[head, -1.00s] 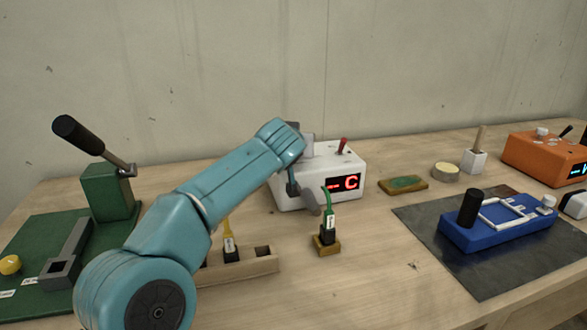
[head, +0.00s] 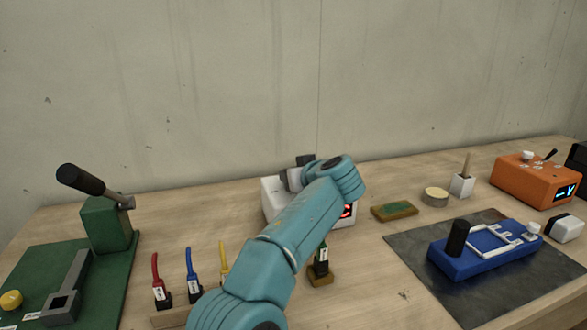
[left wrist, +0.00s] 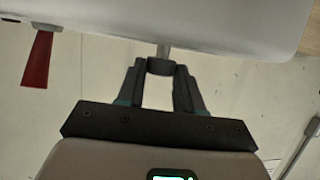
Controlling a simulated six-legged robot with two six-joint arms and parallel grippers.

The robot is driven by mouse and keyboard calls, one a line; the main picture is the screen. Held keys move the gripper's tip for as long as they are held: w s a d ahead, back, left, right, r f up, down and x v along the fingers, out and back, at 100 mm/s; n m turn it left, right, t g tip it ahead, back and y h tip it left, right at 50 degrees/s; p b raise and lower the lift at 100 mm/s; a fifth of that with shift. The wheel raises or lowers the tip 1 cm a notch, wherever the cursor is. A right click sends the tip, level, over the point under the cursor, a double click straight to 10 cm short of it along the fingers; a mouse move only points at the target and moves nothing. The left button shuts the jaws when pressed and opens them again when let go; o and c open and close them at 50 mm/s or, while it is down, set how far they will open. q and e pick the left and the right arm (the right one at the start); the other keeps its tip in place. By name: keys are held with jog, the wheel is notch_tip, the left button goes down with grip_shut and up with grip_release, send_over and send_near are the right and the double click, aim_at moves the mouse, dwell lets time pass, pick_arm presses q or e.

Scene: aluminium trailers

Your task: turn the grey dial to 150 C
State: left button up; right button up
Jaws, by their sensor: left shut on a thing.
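The white box (head: 270,200) stands at the back middle of the bench. My left arm crosses in front of it and hides most of its face, leaving only a sliver of its red display (head: 348,211); the reading cannot be made out. In the left wrist view, the white box (left wrist: 190,22) fills the top, with its red lever (left wrist: 38,57) at the left. My left gripper (left wrist: 161,78) is shut on the grey dial (left wrist: 160,65), a short round knob on a stem from the box. The dial's scale does not show. My right gripper is not in view.
Red, blue and yellow plugs (head: 190,280) stand in front left, and a green plug (head: 322,262) stands close beside my arm. A green lever press (head: 105,220) is at left. A blue fixture (head: 480,250) and an orange box (head: 535,180) are at right.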

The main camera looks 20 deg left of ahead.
pick_arm(q)
jog(key=shift+f, duration=0.1)
jog(key=o, duration=1)
jog(key=b+v, duration=0.2)
jog(key=v, duration=0.3)
jog(key=shift+s+d, duration=0.2)
jog(key=shift+d, duration=0.1)
jog(key=b+v, duration=0.1)
jog(key=v, duration=0.9)
jog(key=shift+s+d+r, duration=0.2)
jog(key=shift+d+r, duration=0.05)
